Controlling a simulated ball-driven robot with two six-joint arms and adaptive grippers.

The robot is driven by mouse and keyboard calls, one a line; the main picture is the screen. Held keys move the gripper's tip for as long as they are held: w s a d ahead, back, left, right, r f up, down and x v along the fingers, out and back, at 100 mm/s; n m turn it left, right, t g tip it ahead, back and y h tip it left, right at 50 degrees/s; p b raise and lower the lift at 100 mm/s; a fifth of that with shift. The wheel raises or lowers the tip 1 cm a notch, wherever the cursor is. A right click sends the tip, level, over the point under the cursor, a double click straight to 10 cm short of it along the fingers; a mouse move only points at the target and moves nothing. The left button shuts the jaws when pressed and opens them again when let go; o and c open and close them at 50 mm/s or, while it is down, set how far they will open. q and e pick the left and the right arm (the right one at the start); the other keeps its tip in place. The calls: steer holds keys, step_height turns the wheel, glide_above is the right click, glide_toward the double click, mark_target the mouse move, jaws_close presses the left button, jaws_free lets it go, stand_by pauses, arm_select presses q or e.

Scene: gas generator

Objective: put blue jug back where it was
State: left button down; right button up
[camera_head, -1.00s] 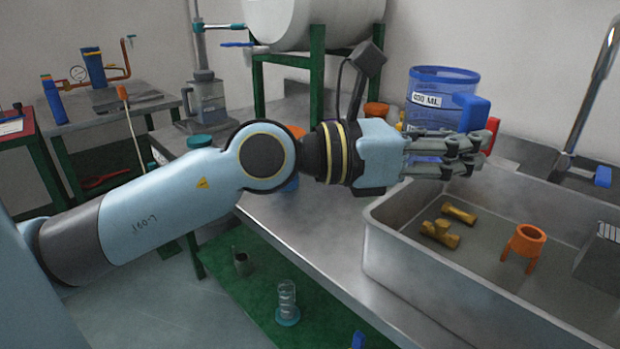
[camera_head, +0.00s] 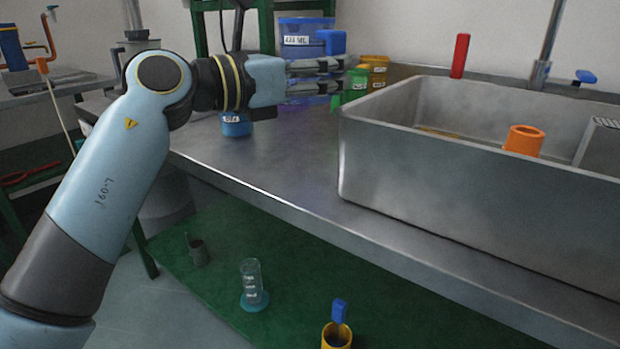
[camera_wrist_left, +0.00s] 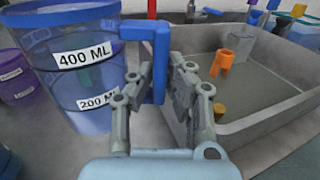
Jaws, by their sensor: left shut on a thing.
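The blue see-through jug (camera_head: 303,28) is behind my left gripper (camera_head: 346,76) in the head view, left of the sink. Its blue handle (camera_head: 331,42) is on its right side. In the left wrist view the jug (camera_wrist_left: 75,85) looks upright, with volume labels on its wall. The fingers of my left gripper (camera_wrist_left: 157,88) are shut on the handle (camera_wrist_left: 158,55). The fingers and forearm hide part of the jug in the head view. I cannot tell whether its base touches the counter. My right gripper is out of view.
The metal sink (camera_head: 400,165) stands to the right, with an orange part (camera_head: 524,139) inside. Green and yellow containers (camera_head: 372,72) sit close to the fingertips. A blue container (camera_head: 236,125) stands below my wrist. The front counter (camera_head: 270,165) is clear.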

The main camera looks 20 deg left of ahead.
arm_select(q)
step_height(320, 180, down, 10)
steer(key=b, duration=0.3)
steer(key=shift+w+d+r+b, duration=0.1)
steer(key=shift+d+b, duration=0.05)
steer(key=shift+b, duration=0.25)
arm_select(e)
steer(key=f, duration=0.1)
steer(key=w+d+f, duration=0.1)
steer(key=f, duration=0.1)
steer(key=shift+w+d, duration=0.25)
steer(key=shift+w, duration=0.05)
arm_select(q)
steer(key=c, duration=1.7)
jaws_free()
steer(key=shift+c, duration=0.2)
steer(key=o, duration=0.4)
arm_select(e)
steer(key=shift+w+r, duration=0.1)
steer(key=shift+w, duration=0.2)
